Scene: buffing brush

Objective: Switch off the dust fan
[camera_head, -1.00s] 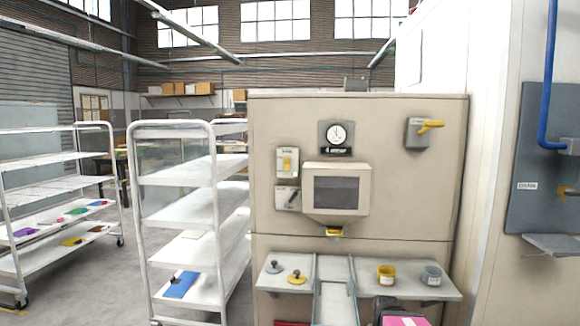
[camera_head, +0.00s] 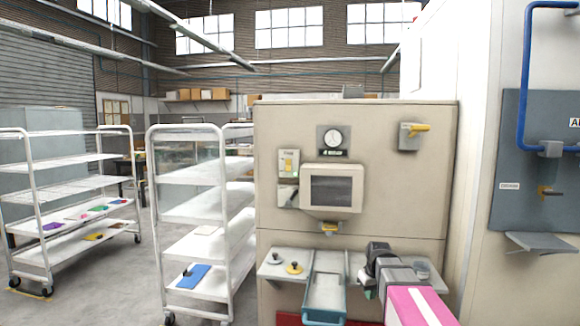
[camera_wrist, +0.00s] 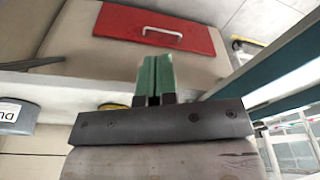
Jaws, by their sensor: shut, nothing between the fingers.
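No control in view carries a readable dust fan label. On the beige cabinet (camera_head: 400,185) are a box with a yellow switch (camera_head: 288,162), a small grey box with a dark lever (camera_head: 288,196) below it, and a grey box with a yellow handle (camera_head: 413,132) at upper right. The handle points right, roughly level. My gripper (camera_head: 368,292) is low in front of the cabinet's shelf, right of the tray. Its green fingers (camera_wrist: 155,76) are together and empty in the wrist view.
A teal-rimmed tray (camera_head: 325,318) juts out from the shelf. Black and yellow knobs (camera_head: 293,267) stand at its left. A red panel with a white handle (camera_wrist: 190,32) lies ahead in the wrist view. White rack carts (camera_head: 205,220) stand left; a grey panel (camera_head: 520,205) is at right.

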